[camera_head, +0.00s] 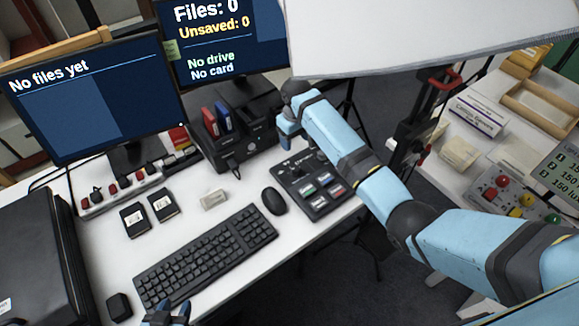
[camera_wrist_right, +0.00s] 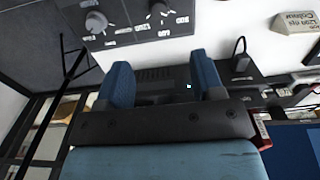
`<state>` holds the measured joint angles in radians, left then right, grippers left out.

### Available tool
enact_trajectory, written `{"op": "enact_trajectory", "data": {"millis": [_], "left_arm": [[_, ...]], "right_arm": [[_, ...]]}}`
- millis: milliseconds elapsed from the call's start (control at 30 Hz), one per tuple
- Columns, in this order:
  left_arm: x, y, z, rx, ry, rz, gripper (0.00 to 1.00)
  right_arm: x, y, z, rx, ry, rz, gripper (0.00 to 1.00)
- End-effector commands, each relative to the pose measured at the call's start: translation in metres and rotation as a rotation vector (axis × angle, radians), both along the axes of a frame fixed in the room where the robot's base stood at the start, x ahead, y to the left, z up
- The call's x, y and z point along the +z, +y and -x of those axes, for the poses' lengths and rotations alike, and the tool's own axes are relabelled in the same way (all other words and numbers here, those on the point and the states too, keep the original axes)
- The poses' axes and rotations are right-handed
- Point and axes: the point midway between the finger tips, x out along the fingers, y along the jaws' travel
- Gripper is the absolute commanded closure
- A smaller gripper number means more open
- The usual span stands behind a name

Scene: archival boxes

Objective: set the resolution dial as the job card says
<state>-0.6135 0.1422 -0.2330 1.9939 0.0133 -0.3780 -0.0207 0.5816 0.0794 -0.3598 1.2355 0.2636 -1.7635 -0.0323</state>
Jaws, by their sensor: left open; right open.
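The control panel (camera_head: 318,207) lies on the desk, right of the mouse, with dials at its back and several coloured buttons in front. In the right wrist view two grey dials show on it: one at the left (camera_wrist_right: 96,22) and one with number labels around it (camera_wrist_right: 158,8). Their settings are too small to tell. A small card block (camera_head: 213,199) stands behind the keyboard; in the right wrist view (camera_wrist_right: 298,22) it seems to read "1200 dpi Colour". My right gripper (camera_wrist_right: 163,82) is open and empty near the panel's back edge. My left gripper (camera_head: 168,316) is open at the bottom edge, partly cut off.
The keyboard (camera_head: 205,258) and mouse (camera_head: 274,201) lie left of the panel. A black drive dock (camera_head: 240,140) stands behind it. Two monitors (camera_head: 90,100) (camera_head: 225,45) stand at the back. A large white panel (camera_head: 420,35) hangs above my right arm.

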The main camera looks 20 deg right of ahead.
Motion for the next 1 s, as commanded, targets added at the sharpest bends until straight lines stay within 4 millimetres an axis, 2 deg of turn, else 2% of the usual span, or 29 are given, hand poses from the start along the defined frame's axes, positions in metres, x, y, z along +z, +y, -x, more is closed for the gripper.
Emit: {"op": "enact_trajectory", "data": {"millis": [167,400,600,800,1000], "left_arm": [[0.000,-0.003,0.001,0.000,0.000,0.005,0.57],[-0.002,-0.004,0.001,-0.001,0.001,0.006,0.57],[-0.004,-0.003,0.001,0.000,0.000,0.005,0.57],[-0.006,-0.002,0.001,0.000,0.001,0.003,0.57],[-0.006,-0.001,0.001,0.001,0.001,0.003,0.57]], "right_arm": [[-0.025,0.000,0.001,0.000,0.003,0.001,0.39],[-0.077,0.000,0.001,-0.001,0.002,0.001,0.39],[-0.113,0.000,0.001,-0.001,0.001,0.000,0.39],[-0.131,0.000,0.000,0.001,-0.002,-0.001,0.39],[-0.135,0.000,0.001,0.000,-0.002,0.000,0.39]]}}
